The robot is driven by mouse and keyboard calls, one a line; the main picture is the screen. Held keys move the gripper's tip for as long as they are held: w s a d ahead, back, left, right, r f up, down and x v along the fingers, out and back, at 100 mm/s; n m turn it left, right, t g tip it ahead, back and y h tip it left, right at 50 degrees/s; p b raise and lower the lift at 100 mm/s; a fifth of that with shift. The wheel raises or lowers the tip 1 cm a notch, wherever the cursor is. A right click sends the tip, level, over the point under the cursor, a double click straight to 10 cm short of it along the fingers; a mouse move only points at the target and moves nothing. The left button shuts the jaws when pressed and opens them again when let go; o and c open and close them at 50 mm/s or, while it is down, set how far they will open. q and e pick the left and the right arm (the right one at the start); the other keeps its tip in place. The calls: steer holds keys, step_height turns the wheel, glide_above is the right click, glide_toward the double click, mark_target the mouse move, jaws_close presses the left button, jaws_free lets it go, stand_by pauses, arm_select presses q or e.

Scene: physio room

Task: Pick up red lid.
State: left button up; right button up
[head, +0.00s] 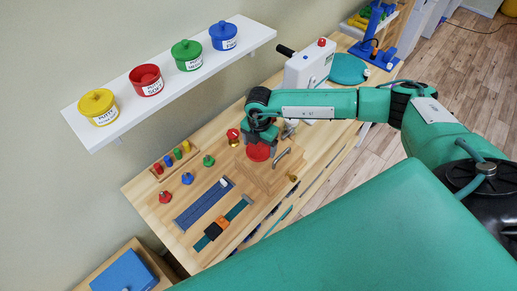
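The red lid (259,152) is a round red disc on or just above the wooden board on the workbench. My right gripper (262,142) points down directly over it, with its dark fingers at the lid's upper side. The fingers partly hide the lid's top, and I cannot tell whether they are closed on it or whether the lid touches the board. The red pot (150,88) on the white shelf is open at the top, with red inside. My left gripper is not in view.
The shelf (222,53) also holds yellow (98,107), green (187,55) and blue (223,36) lidded pots. The workbench (143,186) carries coloured pegs, knobs, a blue strip (204,205) and a red-gold bell-like piece (233,136) close left of the gripper. A white box (305,66) stands behind my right arm.

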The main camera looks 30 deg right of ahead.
steer(key=c, duration=0.5)
steer(key=shift+o, duration=0.2)
